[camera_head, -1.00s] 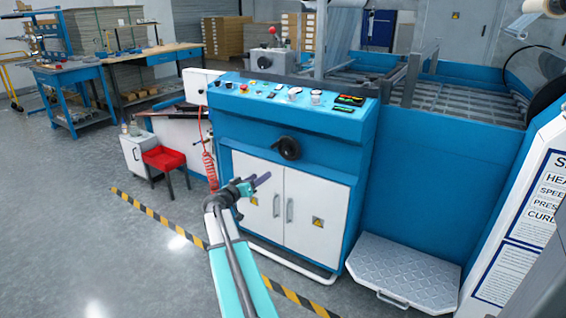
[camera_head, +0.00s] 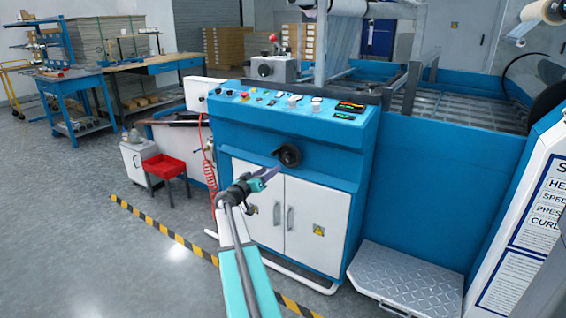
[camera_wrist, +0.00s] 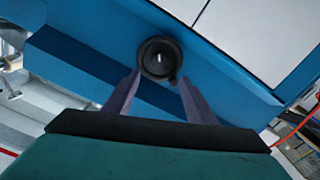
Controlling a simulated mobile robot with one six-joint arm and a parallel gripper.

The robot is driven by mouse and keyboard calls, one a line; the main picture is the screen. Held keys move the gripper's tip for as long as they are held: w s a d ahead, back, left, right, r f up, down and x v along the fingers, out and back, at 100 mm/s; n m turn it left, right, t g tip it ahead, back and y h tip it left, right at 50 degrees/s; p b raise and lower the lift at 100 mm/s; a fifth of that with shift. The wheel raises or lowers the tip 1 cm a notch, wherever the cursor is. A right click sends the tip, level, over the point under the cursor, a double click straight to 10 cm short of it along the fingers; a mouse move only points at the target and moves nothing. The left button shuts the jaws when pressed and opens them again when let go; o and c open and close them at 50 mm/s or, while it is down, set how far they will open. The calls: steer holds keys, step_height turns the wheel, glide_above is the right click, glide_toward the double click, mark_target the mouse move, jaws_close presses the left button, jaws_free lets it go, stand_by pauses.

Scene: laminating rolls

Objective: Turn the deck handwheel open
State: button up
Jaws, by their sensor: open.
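The black deck handwheel (camera_head: 288,155) sits on the blue front of the machine cabinet, above the white doors. In the wrist view the handwheel (camera_wrist: 160,60) shows as a dark round knob with a small crank knob near its lower right rim. My gripper (camera_head: 275,172) reaches toward it from the lower left. In the wrist view my gripper (camera_wrist: 158,88) has its two purple fingers spread apart, one on each side of the wheel's lower part. Nothing is held between them. Whether the fingertips touch the wheel I cannot tell.
White cabinet doors (camera_head: 284,212) with handles lie below the wheel. A control panel (camera_head: 295,101) with buttons runs above it. A metal step plate (camera_head: 405,278) stands on the floor at right. A red bin (camera_head: 164,166) stands at left. The floor at left is open.

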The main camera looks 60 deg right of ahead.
mark_target(286, 159)
steer(key=d, duration=1.1)
steer(key=shift+d, duration=0.25)
steer(key=c, duration=1)
steer(key=shift+a+f, duration=0.1)
steer(key=shift+a, duration=0.05)
steer(key=shift+c, duration=0.3)
steer(key=shift+b, duration=0.3)
